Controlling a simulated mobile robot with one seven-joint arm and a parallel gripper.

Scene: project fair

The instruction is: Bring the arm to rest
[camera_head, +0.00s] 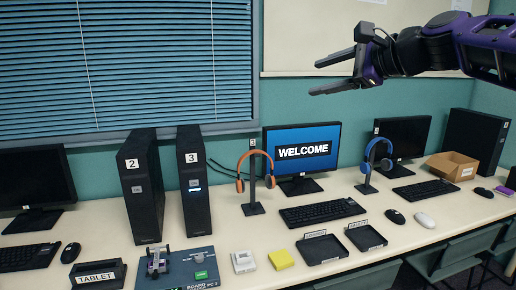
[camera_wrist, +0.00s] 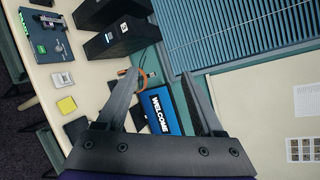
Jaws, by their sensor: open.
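My gripper (camera_head: 334,75) is high in the air at the upper right in the head view, in front of the pale board on the wall. Its two dark fingers point left and are apart, with nothing between them. In the wrist view my gripper (camera_wrist: 160,75) shows both fingers spread, with the desk and the WELCOME monitor (camera_wrist: 160,110) far behind them. My purple and black arm reaches in from the right edge in the head view. The fingers touch nothing.
Below is a long desk (camera_head: 340,197) with the WELCOME monitor (camera_head: 301,152), an orange headset (camera_head: 241,170), a blue headset (camera_head: 370,158), black towers (camera_head: 141,188), a cardboard box (camera_head: 452,166) and two black trays (camera_head: 322,249). Chairs (camera_head: 455,258) stand in front. The air around my gripper is clear.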

